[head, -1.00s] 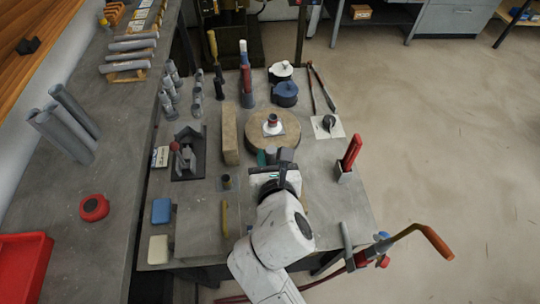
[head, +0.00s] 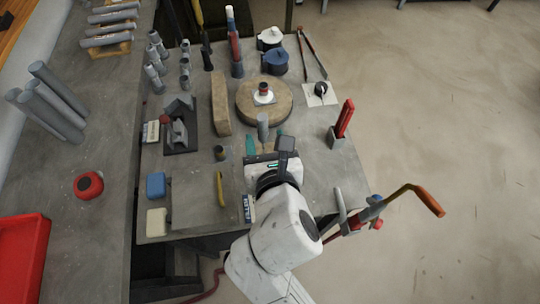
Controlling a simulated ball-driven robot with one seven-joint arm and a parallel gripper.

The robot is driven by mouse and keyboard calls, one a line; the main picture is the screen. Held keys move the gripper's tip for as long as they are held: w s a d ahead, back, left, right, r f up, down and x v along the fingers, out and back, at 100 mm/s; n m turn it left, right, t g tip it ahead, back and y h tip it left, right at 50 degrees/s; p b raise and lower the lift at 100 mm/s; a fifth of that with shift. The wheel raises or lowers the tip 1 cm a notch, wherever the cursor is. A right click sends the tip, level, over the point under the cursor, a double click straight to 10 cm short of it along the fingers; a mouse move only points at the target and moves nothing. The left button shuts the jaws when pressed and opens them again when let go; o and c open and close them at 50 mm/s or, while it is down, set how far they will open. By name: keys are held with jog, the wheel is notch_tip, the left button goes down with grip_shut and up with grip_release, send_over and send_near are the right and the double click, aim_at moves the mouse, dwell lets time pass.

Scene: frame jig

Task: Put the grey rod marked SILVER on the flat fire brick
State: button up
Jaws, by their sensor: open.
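A short grey rod (head: 262,126) stands upright near the middle of the table, just beyond my gripper. Its marking cannot be read, so I cannot tell if it is the SILVER one. My gripper (head: 264,144) is open, its teal fingertips to either side of the rod's lower end; whether they touch it is unclear. A long tan brick (head: 220,103), probably the flat fire brick, lies left of the rod, with nothing on its top. My wrist hides part of the table nearer me.
A round tan block (head: 246,108) bearing a small white-based cup (head: 264,94) lies behind the rod. Several small grey cylinders (head: 155,78) stand at the back left. A dark fixture (head: 180,132) sits left of the brick. A red-handled tool stands in a holder (head: 336,139) at right.

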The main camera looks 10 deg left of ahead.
jog(key=v, duration=0.5)
jog(key=shift+s+d+r, duration=0.1)
jog(key=shift+s, duration=0.3)
